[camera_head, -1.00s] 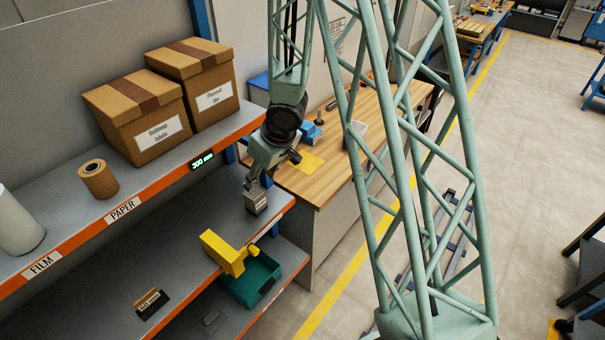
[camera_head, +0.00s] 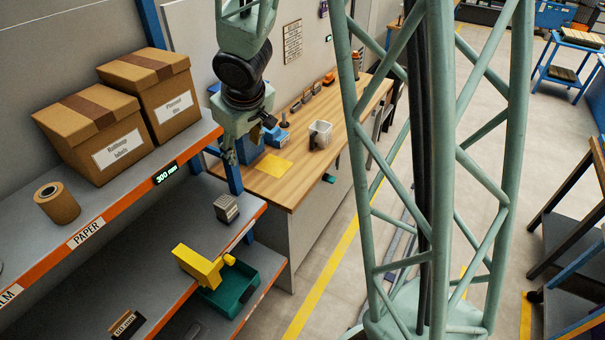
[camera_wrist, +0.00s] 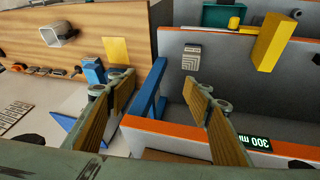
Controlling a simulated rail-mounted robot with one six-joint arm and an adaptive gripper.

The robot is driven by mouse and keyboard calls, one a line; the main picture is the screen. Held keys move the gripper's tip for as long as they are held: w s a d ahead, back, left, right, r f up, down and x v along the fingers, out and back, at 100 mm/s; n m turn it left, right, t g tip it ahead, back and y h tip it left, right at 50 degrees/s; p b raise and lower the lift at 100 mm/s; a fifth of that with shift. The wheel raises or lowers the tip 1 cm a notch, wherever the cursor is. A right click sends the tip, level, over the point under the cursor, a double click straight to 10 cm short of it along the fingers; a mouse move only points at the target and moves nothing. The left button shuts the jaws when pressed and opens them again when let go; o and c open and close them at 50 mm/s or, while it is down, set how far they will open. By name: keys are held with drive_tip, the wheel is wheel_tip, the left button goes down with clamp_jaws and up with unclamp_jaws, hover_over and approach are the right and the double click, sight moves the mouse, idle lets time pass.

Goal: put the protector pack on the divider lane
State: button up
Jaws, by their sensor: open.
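A small grey ribbed block (camera_head: 226,208), which looks like the protector pack, sits on the grey middle shelf (camera_head: 165,235) near its right end. It also shows in the wrist view (camera_wrist: 192,57), standing clear of my fingers. My gripper (camera_head: 230,157) is above the block and towards the bench side, near the blue rack post. In the wrist view its two fingers (camera_wrist: 170,110) are spread with nothing between them. No lane marked as the divider lane can be made out; a small dark sign (camera_head: 127,324) on the middle shelf is hard to read.
A yellow tool (camera_head: 198,264) stands at the shelf's front edge above a teal bin (camera_head: 230,288). The orange-edged upper shelf (camera_head: 85,236) holds two cartons and a brown roll (camera_head: 57,203). The wooden bench (camera_head: 300,185) carries a yellow sheet (camera_head: 273,167) and a pale container (camera_head: 320,134).

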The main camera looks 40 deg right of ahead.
drive_tip(key=s+r+m+h, duration=0.1)
drive_tip(key=s+r+m, duration=0.1)
drive_tip(key=s+r, duration=1.45)
drive_tip(key=s+a+r+y, duration=0.1)
drive_tip(key=s+a+r, duration=0.2)
drive_tip(key=s, duration=0.8)
drive_tip(key=s+a+r+m+g+y, duration=0.1)
drive_tip(key=s+a, duration=0.3)
drive_tip(key=s, duration=0.6)
drive_tip(key=shift+v, duration=1)
drive_tip(key=shift+s+a, duration=0.1)
drive_tip(key=shift+a, duration=0.05)
drive_tip(key=shift+f, duration=0.1)
wheel_tip(320, 180, down, 17)
drive_tip(key=b, duration=1.7)
